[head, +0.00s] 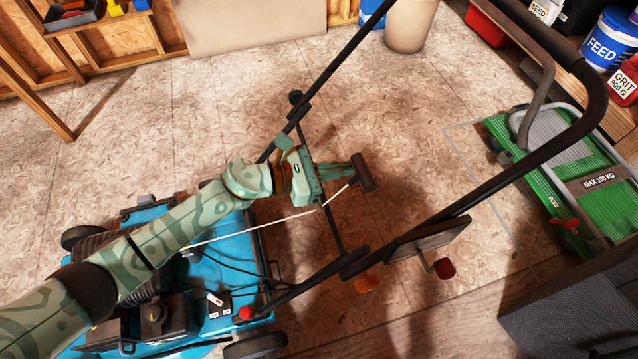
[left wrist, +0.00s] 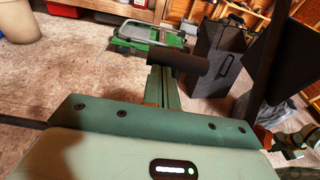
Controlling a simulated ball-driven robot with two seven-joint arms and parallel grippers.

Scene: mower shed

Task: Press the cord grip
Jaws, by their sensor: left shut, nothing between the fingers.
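The cord grip (head: 362,172) is a dark bar. A pale cord (head: 265,222) runs from near it, past the mower's handle, down to the blue mower (head: 215,270). My left gripper (head: 345,172) reaches over the mower from the left. Its fingers are shut with nothing between them, and their tips are at the grip's near side. In the left wrist view the grip (left wrist: 180,64) lies across the ends of the fingers (left wrist: 160,76). I cannot tell whether they touch it.
The mower's black handlebar (head: 480,190) frames my gripper, with a dark panel (head: 430,240) on its lower side. A green platform cart (head: 590,205) stands at the right. A dark case (left wrist: 217,60) shows in the left wrist view. The floor (head: 200,90) behind the mower is clear.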

